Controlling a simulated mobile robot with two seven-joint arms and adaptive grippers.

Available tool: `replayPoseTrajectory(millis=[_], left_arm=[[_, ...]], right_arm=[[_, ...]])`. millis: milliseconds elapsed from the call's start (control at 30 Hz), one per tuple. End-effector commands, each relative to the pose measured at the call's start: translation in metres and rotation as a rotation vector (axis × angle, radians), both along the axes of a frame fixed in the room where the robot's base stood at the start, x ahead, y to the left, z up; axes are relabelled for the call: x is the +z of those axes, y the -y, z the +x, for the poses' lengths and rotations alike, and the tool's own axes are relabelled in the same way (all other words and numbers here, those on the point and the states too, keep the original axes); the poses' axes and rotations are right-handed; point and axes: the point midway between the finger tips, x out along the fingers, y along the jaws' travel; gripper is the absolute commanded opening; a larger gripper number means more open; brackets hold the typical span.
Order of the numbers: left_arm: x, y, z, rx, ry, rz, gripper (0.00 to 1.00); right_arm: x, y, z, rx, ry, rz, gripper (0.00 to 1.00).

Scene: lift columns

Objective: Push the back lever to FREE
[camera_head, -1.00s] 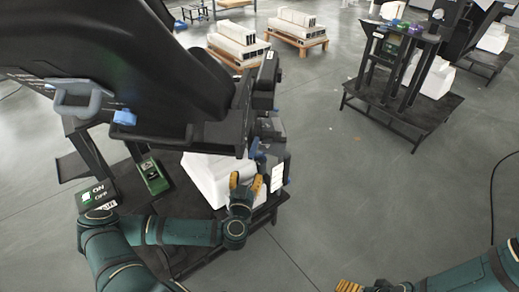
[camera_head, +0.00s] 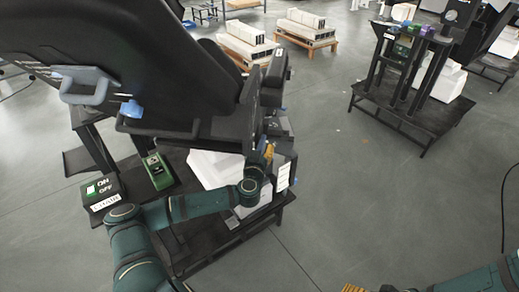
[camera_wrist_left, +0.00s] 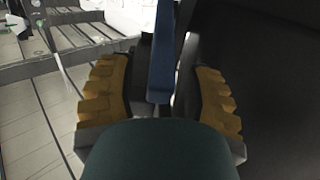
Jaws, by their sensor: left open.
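My left gripper (camera_head: 268,153) is at the side of the black seat unit (camera_head: 190,70), and its yellow fingers are partly hidden there in the head view. In the left wrist view the left gripper (camera_wrist_left: 160,100) is open, with a blue lever (camera_wrist_left: 162,55) upright between its two yellow fingers. Gaps show on both sides of the lever, but I cannot tell whether anything touches deeper in. No FREE marking is readable. My right gripper (camera_head: 353,288) shows only yellow finger pads at the bottom edge, so its opening is unclear.
A box marked ON and OFF (camera_head: 102,190) and a green switch unit (camera_head: 158,172) are at the left. A grey handle (camera_head: 88,88) and a blue knob (camera_head: 131,109) are on the seat unit. Another black stand (camera_head: 408,105) is at the right.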

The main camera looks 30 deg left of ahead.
Motion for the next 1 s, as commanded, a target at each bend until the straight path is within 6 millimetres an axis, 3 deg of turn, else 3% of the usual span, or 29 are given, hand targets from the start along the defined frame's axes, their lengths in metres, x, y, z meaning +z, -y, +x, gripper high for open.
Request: replayPoseTrajectory(millis=[133, 167, 300, 1000], left_arm=[[0.0002, 0.0003, -0.0001, 0.000, 0.000, 0.000, 0.50], [0.0002, 0.0004, -0.0001, -0.001, 0.000, 0.000, 0.46], [0.0002, 0.0004, -0.0002, -0.001, 0.000, 0.000, 0.00], [-0.0025, 0.0014, -0.0009, -0.003, 0.052, 0.032, 0.00]], right_arm=[[0.0001, 0.0000, 0.0001, 0.000, 0.000, 0.000, 0.83], [0.0001, 0.0000, 0.0001, 0.000, 0.000, 0.000, 0.83], [0.0001, 0.0000, 0.0001, 0.000, 0.000, 0.000, 0.83], [0.0062, -0.0001, -0.0010, 0.001, -0.003, 0.000, 0.83]])
